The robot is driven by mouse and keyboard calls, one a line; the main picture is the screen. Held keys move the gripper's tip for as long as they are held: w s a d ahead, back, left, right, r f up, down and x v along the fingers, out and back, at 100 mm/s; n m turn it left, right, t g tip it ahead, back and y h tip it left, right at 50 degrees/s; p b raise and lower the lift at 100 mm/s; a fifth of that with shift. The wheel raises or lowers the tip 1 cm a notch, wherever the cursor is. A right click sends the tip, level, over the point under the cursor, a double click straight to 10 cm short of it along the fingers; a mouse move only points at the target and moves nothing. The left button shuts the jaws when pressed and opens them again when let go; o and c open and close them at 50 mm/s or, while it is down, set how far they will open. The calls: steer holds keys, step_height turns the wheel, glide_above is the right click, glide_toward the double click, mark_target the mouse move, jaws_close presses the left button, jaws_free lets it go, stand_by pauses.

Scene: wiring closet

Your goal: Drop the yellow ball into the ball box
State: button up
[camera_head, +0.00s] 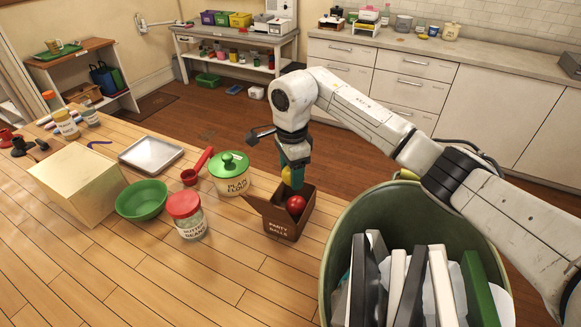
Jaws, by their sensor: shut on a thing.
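The ball box is a brown open-topped box (281,229) marked "PARTY BALLS", standing on the wooden table near its right edge. A red ball (296,204) shows inside it. My gripper (291,178) points down over the box's far side and is shut on the yellow ball (287,174). The yellow ball is partly hidden by the fingers. It looks to be above the box opening, just behind the red ball; the exact height is hard to tell.
A flour canister with a green lid (231,174), a red-lidded jar (187,216) and a green bowl (142,200) stand left of the box. A large green bin (343,262) full of upright panels is at the right. The table's front is clear.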

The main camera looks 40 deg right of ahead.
steer(key=shift+f, duration=0.55)
steer(key=o, duration=1.1)
step_height(320, 180, up, 11)
steer(key=b, duration=0.2)
steer(key=shift+b, duration=0.4)
